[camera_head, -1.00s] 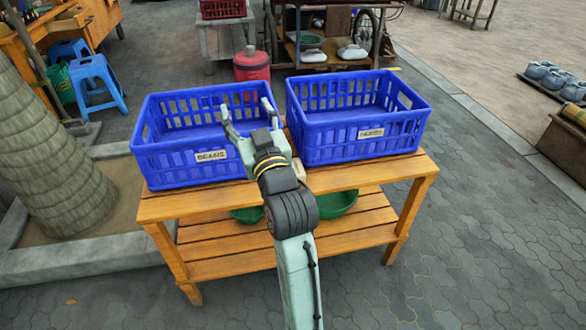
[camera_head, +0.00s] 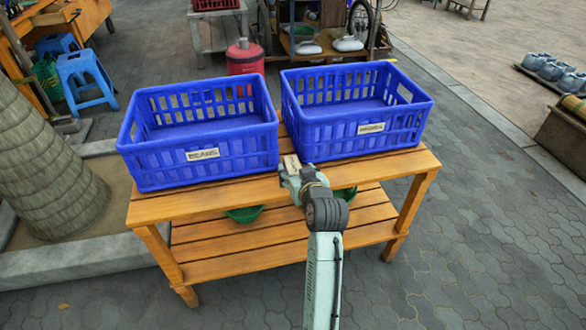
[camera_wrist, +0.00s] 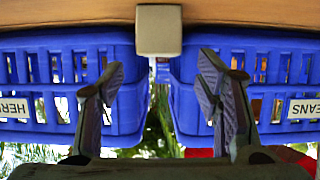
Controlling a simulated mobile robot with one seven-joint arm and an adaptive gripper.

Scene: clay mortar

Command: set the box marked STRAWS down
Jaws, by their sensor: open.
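A small beige box (camera_head: 292,160) stands on the wooden table between the two blue crates, just beyond my gripper. No marking on it can be read. In the wrist view, which looks upside down, the box (camera_wrist: 158,30) is at the top centre, against the table top. My gripper (camera_head: 287,172) is low at the table's front edge. In the wrist view its two fingers (camera_wrist: 160,80) are spread wide, with nothing between them. The box lies ahead in the gap, and no contact shows. My gripper partly hides the box in the head view.
The left crate (camera_head: 130,160) is labelled BEANS. The right crate (camera_head: 310,145) has a label that begins HER in the wrist view. Both look empty. They leave a narrow gap on the wooden table (camera_head: 160,208). Green bowls (camera_head: 244,214) sit on its lower shelf.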

